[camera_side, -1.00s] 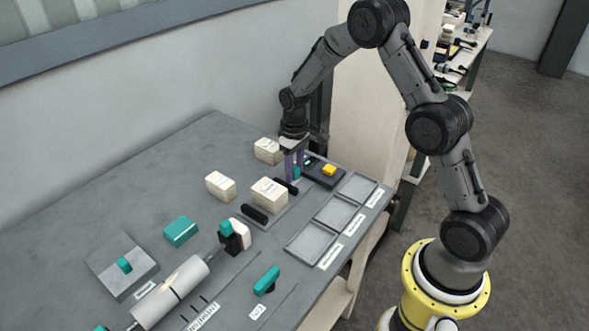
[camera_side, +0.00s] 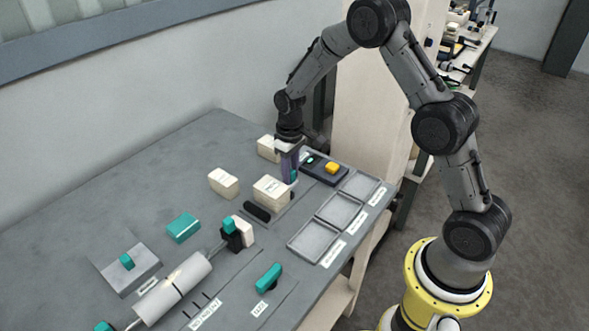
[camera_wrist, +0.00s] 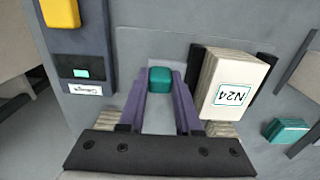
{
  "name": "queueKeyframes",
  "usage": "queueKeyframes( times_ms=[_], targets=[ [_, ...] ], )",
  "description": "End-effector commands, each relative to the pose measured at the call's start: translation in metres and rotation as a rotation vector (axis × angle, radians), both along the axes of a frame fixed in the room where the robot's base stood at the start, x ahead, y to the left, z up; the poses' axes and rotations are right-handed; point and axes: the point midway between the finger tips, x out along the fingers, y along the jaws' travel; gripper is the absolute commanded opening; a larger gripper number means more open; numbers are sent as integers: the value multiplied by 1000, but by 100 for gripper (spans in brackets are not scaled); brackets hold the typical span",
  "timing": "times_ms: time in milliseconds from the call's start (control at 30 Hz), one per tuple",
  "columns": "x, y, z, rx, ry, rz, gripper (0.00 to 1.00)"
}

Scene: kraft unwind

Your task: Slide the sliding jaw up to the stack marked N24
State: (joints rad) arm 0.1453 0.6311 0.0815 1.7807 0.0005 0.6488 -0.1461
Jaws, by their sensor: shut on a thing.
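The stack marked N24 (camera_wrist: 234,90) is a cream block of sheets with a teal-framed label. In the side view the stack (camera_side: 271,190) stands on the grey clamp plate, beside a black fixed jaw (camera_side: 257,211). The sliding jaw (camera_wrist: 194,68) is a dark upright plate at the stack's left side in the wrist view; any gap is too small to tell. Its teal handle (camera_wrist: 160,79) sits between my gripper's purple fingers. My gripper (camera_side: 290,181) is shut on this handle and hides most of the sliding jaw in the side view.
A dark device with a yellow block (camera_side: 333,167) stands behind my gripper. Three grey trays (camera_side: 340,210) line the right edge. Other cream stacks (camera_side: 223,182) and a teal block (camera_side: 183,228) stand on the left. A roller (camera_side: 172,290) lies in front.

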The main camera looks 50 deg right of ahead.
Motion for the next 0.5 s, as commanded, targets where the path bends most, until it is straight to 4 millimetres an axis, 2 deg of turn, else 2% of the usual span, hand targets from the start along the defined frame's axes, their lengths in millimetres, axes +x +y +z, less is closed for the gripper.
queueKeyframes(
  times_ms=[100,133,200,500],
  targets=[
    [0,-1,1,0,0,0,0],
    [0,-1,1,0,0,0,36],
    [0,-1,1,-1,0,0,45],
    [0,-1,2,-1,-1,0,45]
  ],
)
